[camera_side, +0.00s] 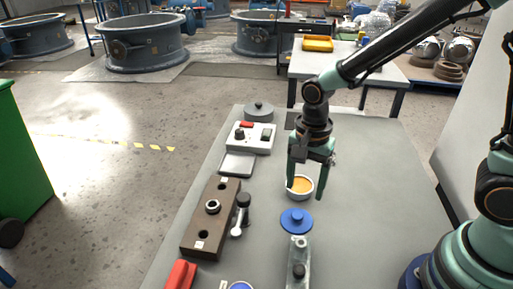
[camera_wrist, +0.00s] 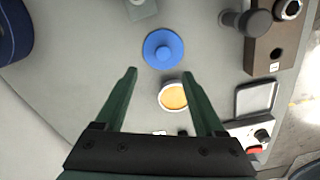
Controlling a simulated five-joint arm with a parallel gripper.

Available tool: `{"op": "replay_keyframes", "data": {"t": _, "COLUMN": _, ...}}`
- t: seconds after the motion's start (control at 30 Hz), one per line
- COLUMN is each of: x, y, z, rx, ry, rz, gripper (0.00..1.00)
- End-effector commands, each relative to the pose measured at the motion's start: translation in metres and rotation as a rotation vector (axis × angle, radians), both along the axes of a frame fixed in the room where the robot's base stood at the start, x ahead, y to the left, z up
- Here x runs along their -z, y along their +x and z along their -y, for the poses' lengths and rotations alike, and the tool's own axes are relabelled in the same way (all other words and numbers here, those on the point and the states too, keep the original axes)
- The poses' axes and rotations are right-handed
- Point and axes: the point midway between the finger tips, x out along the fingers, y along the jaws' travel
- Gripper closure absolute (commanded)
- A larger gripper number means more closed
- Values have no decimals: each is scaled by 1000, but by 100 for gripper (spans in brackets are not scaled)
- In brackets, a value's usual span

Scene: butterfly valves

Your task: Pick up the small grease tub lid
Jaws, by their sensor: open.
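The small grease tub lid is a round blue disc with a raised knob (camera_side: 296,221), lying flat on the grey table. It also shows in the wrist view (camera_wrist: 150,57), just past my fingertips and roughly centred between them. The grease tub (camera_side: 301,196) is a small white cup of orange grease standing behind the lid. In the wrist view the tub (camera_wrist: 173,96) shows between my fingers, nearer the right one. My gripper (camera_side: 307,191) has its green fingers spread and empty, pointing down over the tub area. The fingers partly cover the tub in the side view.
A brown block with holes (camera_side: 228,192) and a dark-knobbed tool (camera_side: 241,215) lie left of the lid. A metal bracket (camera_side: 298,266) stands close in front of it. A control box (camera_side: 252,138) and a grey tray (camera_side: 237,164) sit farther back. The table's right side is clear.

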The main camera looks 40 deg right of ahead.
Motion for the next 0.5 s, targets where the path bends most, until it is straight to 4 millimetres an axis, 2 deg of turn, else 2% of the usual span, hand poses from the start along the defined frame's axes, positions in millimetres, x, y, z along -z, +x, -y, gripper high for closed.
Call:
{"op": "replay_keyframes", "data": {"t": 0.1, "x": 21, "y": -1, "z": 0, "rx": -1, "ry": -1, "rz": -5, "gripper": 29}}
{"op": "replay_keyframes", "data": {"t": 0.2, "x": 32, "y": 0, "z": 0, "rx": -1, "ry": -1, "rz": -3, "gripper": 29}}
{"op": "replay_keyframes", "data": {"t": 0.5, "x": 51, "y": 1, "z": -2, "rx": -2, "ry": -1, "rz": -3, "gripper": 29}}
